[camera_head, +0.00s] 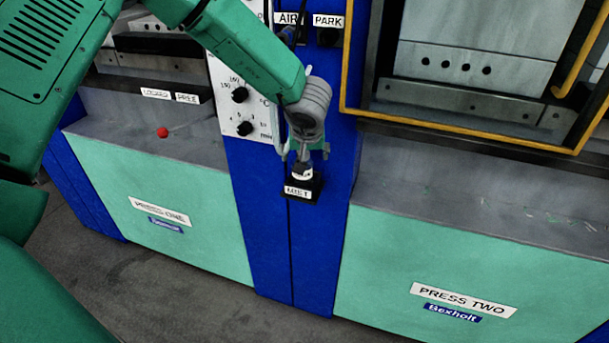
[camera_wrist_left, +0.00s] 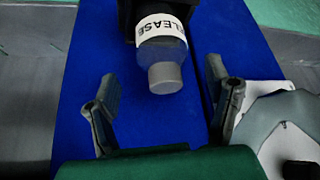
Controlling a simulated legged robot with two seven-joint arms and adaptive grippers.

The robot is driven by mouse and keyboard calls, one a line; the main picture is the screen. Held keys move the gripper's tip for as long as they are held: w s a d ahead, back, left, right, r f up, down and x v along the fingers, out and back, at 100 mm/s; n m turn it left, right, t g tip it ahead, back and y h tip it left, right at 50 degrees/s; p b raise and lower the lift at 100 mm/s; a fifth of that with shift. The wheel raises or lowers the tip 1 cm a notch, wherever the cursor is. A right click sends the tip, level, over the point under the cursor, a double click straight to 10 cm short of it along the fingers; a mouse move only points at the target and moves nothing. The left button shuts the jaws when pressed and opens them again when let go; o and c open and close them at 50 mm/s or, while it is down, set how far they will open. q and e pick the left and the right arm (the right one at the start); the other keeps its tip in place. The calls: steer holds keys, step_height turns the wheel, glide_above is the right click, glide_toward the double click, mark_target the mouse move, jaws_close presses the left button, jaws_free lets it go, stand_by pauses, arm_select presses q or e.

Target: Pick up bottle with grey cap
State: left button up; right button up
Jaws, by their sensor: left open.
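The bottle with the grey cap (camera_wrist_left: 160,60) shows in the left wrist view, with a white label reading "RELEASE". In the head view the bottle (camera_head: 302,174) stands in a small black holder (camera_head: 303,188) on the blue column between the presses. My left gripper (camera_wrist_left: 161,84) is open and empty, with one finger on each side of the cap and gaps on both sides. In the head view my left gripper (camera_head: 304,150) is just above the bottle and partly hides it. My right gripper is not in view.
Press one (camera_head: 160,200) is at the left and press two (camera_head: 465,265) at the right, with the blue column (camera_head: 255,200) between them. A control panel (camera_head: 226,100) with black knobs is beside my left arm. A yellow frame (camera_head: 450,126) surrounds the opening of press two.

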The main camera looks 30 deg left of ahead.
arm_select(q)
steer(key=shift+w+d+f, duration=0.1)
steer(key=shift+d+f, duration=0.15)
steer(key=shift+d, duration=0.1)
steer(key=a+f, duration=0.1)
steer(key=w+a+f, duration=0.1)
steer(key=f, duration=0.1)
steer(key=a+f, duration=0.1)
steer(key=shift+w+f+b, duration=0.25)
steer(key=shift+f+b, duration=0.1)
steer(key=shift+b, duration=0.05)
steer(key=shift+a+f, duration=0.1)
steer(key=shift+a, duration=0.15)
steer(key=shift+d, duration=0.45)
steer(key=c, duration=0.4)
steer(key=shift+d+r, duration=0.2)
steer(key=shift+d, duration=0.2)
steer(key=c, duration=0.9)
steer(key=shift+a, duration=0.1)
